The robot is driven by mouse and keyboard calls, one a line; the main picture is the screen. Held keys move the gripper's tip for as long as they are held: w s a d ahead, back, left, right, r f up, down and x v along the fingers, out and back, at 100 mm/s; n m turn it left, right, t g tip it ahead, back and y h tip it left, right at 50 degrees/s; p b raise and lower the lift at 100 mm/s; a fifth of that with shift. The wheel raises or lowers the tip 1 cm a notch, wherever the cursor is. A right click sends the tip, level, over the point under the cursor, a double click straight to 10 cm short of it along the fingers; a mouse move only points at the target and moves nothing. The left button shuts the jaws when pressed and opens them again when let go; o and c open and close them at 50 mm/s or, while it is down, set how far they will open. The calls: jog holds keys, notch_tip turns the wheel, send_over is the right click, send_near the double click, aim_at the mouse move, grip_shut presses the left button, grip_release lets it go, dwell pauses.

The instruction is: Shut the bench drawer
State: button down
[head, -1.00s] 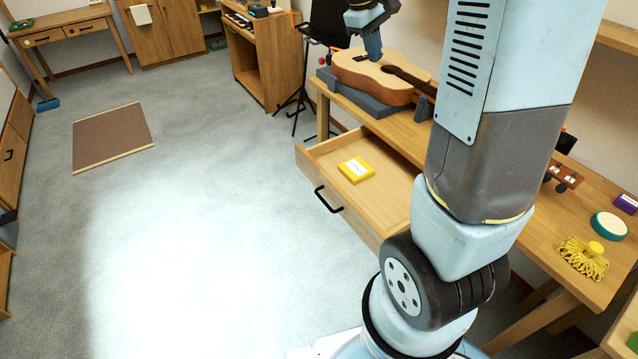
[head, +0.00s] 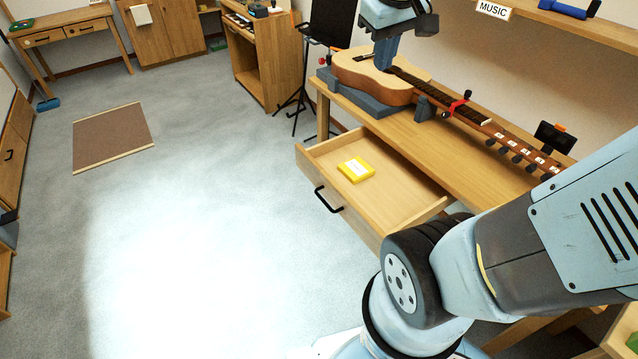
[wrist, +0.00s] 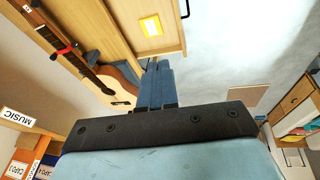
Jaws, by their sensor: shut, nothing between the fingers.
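The bench drawer (head: 395,196) stands pulled out from the bench (head: 440,150), with a black handle (head: 328,200) on its front. A yellow packet (head: 356,169) lies inside it. In the wrist view the open drawer (wrist: 120,22) shows at the top with the packet (wrist: 151,26) in it and the handle (wrist: 185,8) at its right edge. My gripper (head: 383,55) is shut and empty, above the guitar body at the back of the bench, apart from the drawer. Its fingers also show in the wrist view (wrist: 155,88).
A guitar (head: 385,78) lies on a grey cradle on the bench top. A black music stand (head: 325,35) stands behind the bench's far end. A shelf (head: 570,20) runs above the bench. The floor before the drawer is clear.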

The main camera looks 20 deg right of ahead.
jog(key=w+a+f+n+g+h, duration=0.1)
jog(key=w+a+f+n+h, duration=0.35)
jog(key=f+n, duration=0.55)
jog(key=w+a+f+n+g+h, duration=0.1)
jog(key=w+a+f+n+h, duration=0.2)
jog(key=a+f+n, duration=0.5)
jog(key=w+a+f+n+h, duration=0.35)
jog(key=f+n, duration=0.65)
jog(key=f, duration=0.4)
jog(key=n+t+h, duration=0.2)
jog(key=n+t, duration=0.1)
jog(key=n, duration=0.6)
send_near(328, 181)
jog(key=x, duration=0.5)
jog(key=shift+a+f, duration=0.1)
jog(key=shift+f, duration=0.15)
jog(key=shift+w+d, duration=0.2)
jog(key=shift+d, duration=0.6)
